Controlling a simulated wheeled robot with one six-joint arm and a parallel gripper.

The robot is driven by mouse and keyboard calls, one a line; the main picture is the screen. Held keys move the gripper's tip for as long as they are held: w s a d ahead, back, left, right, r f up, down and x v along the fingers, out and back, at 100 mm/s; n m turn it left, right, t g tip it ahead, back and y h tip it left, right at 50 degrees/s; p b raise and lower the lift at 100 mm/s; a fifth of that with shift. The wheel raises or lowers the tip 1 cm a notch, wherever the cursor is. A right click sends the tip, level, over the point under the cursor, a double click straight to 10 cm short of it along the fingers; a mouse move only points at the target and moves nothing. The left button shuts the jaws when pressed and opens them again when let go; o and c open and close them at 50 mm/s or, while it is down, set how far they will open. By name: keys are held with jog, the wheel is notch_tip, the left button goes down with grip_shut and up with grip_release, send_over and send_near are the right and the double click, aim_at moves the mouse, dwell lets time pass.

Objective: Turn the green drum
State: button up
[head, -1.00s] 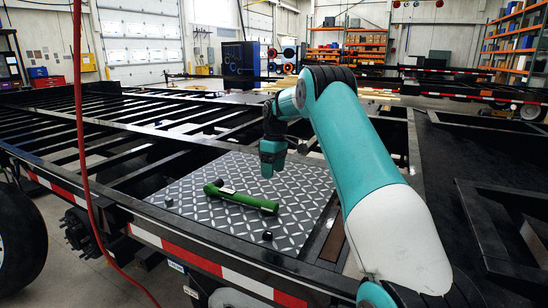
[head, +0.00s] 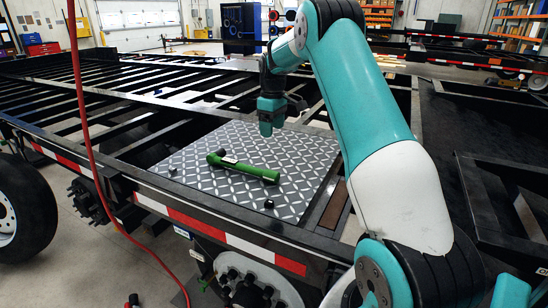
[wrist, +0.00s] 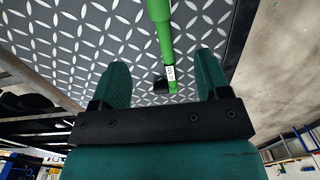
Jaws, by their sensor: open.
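A long green cylinder (head: 250,170) lies on its side on the diamond-pattern metal plate (head: 300,155), with a bent or stubby left end and a pale label. It is slim; I see no barrel-shaped green drum. My gripper (head: 266,126) hangs above the plate, behind the cylinder in the head view and apart from it. In the wrist view the gripper (wrist: 162,68) is open and empty, its two teal fingers spread. The green cylinder (wrist: 162,32) runs between the fingers' directions, beyond the tips. A black part (wrist: 160,86) shows near its labelled end.
Small black knobs (head: 269,204) sit on the plate. The plate rests on a black trailer frame with a red-and-white striped edge (head: 200,220). A red hose (head: 85,130) hangs at left. A wheel hub with studs (head: 262,285) stands below the front edge.

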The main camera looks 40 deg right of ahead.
aim_at(274, 172)
jog(key=f+p, duration=0.1)
jog(key=f, duration=0.4)
jog(key=f+p, duration=0.1)
jog(key=f, duration=0.5)
jog(key=f+p, duration=0.1)
jog(key=f, duration=0.5)
jog(key=shift+s+f, duration=0.25)
jog(key=shift+c, duration=0.5)
jog(key=c, duration=0.8)
jog(key=shift+d+f, duration=0.1)
jog(key=shift+f, duration=0.05)
jog(key=shift+c, duration=0.2)
jog(key=shift+y+b, duration=0.3)
jog(key=shift+y, duration=0.3)
